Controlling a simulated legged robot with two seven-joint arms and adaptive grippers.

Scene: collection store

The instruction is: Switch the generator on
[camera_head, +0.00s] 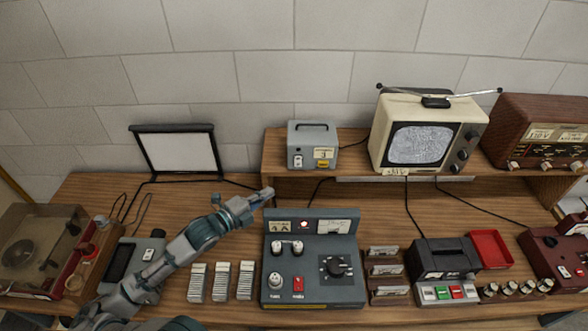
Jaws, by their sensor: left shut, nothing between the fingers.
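A blue-grey console (313,257) stands in the middle of the desk; it looks like the generator, though I cannot read its labels. The switch's position is too small to tell. My left gripper (265,195) is shut and empty, above the desk near the console's upper left corner, pointing right. My left arm comes in from the lower left. My right gripper is out of view.
A grey box (312,145) with a small switch, a television (425,133) and a wooden radio (540,130) stand on the raised shelf. Card stacks (221,281) lie left of the console. Card holders (386,268) and a black device (442,258) stand to its right. Cables cross the desk.

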